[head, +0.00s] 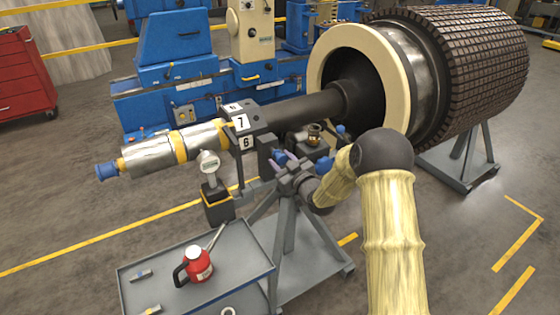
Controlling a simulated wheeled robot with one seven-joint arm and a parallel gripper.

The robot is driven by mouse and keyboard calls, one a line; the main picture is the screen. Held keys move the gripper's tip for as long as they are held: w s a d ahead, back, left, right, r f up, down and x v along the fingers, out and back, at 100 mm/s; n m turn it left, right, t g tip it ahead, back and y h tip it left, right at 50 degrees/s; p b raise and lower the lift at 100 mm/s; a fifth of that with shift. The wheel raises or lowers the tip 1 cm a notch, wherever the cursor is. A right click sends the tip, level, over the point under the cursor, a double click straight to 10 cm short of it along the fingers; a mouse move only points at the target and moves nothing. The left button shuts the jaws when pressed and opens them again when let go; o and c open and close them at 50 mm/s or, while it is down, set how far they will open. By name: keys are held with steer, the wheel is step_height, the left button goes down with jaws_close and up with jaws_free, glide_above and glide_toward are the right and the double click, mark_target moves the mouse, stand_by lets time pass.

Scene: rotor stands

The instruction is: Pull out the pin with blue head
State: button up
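My gripper (285,163) is in the head view near the middle, at the top of the grey stand under the rotor shaft. Its purplish fingertips are close to a blue head (279,155) at the stand's top. Whether they touch it is too small to tell, and so is the finger gap. A second blue head (325,165) shows to the right, close to my wrist. Another small blue knob (340,130) is further up and right. The pin shafts are hidden. The grey stand (288,225) holds up the dark rotor shaft (305,106).
The large rotor (460,70) fills the upper right. A dial gauge (209,163) stands left of my gripper. A grey cart (235,255) with a red jug (195,266) is at the lower left. Blue machines (175,45) stand behind. The floor at the lower right is clear.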

steer(key=shift+o, duration=1.3)
steer(key=shift+s, duration=0.2)
steer(key=shift+w+d, duration=0.15)
steer(key=shift+w, duration=0.15)
steer(key=shift+s+r, duration=0.1)
steer(key=b+v, duration=0.3)
steer(key=v, duration=1.4)
steer(key=shift+s+d, duration=0.1)
steer(key=shift+d, duration=0.1)
